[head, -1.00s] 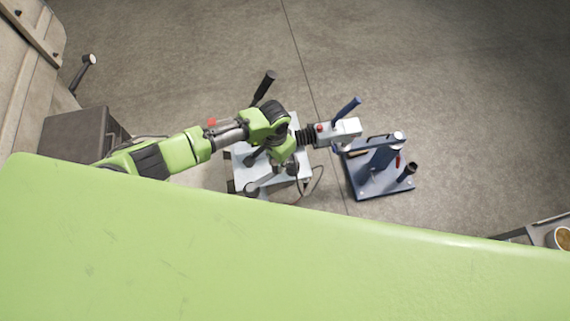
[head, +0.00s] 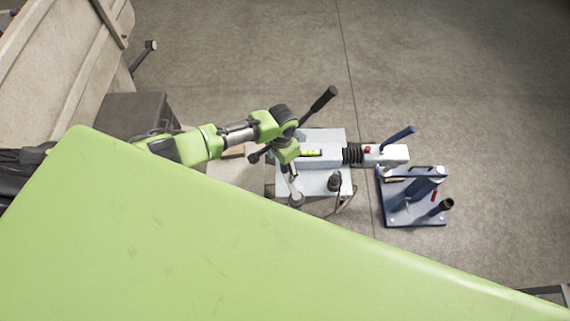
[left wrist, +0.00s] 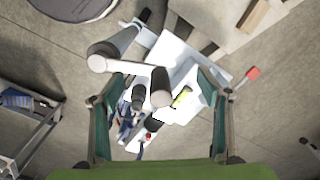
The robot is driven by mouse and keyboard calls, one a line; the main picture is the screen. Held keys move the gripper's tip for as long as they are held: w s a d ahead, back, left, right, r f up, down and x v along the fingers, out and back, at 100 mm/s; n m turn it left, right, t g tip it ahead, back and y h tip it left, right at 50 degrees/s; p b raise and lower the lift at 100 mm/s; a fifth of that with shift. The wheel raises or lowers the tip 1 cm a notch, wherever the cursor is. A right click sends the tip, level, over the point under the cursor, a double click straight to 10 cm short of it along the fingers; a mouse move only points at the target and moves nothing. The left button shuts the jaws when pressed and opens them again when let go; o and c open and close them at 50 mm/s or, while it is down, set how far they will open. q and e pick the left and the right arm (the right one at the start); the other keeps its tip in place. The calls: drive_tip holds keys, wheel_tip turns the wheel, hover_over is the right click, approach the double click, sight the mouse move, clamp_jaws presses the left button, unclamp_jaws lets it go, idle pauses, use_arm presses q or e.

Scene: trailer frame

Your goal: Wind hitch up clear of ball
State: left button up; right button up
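The hitch is a pale drawbar (head: 322,142) with a black bellows (head: 352,154) and a silver coupling head (head: 388,156) with a blue lever. The coupling's front end is at the blue ball stand (head: 400,212). The ball is not clearly visible, and I cannot tell the gap under the coupling. My left gripper (head: 289,162) is over the drawbar's left side, its fingers barely visible. In the left wrist view, my left gripper (left wrist: 160,88) is open, fingers wide apart. A dark grip (left wrist: 161,88) on a pale crank arm (left wrist: 125,66) appears between them. My right gripper is out of view.
A black-gripped lever (head: 318,105) rises beside the drawbar. A black plug (head: 334,182) with a cable is on its near side. A dark box (head: 130,115) stands at left by the trailer wall. Concrete floor is clear beyond and to the right.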

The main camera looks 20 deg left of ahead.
use_arm(q)
drive_tip(key=shift+o, duration=1)
drive_tip(key=shift+w+d+f, duration=0.15)
drive_tip(key=shift+w+d, duration=0.1)
drive_tip(key=shift+d, duration=0.05)
drive_tip(key=shift+w+d+f, duration=0.15)
drive_tip(key=shift+w+d, duration=0.05)
drive_tip(key=shift+w, duration=0.05)
drive_tip(key=shift+s+r, duration=0.1)
drive_tip(key=shift+r, duration=0.1)
wheel_tip(320, 180, up, 4)
wheel_tip(320, 180, up, 3)
drive_tip(key=shift+f, duration=0.1)
drive_tip(key=shift+s+r, duration=0.1)
drive_tip(key=shift+r, duration=0.35)
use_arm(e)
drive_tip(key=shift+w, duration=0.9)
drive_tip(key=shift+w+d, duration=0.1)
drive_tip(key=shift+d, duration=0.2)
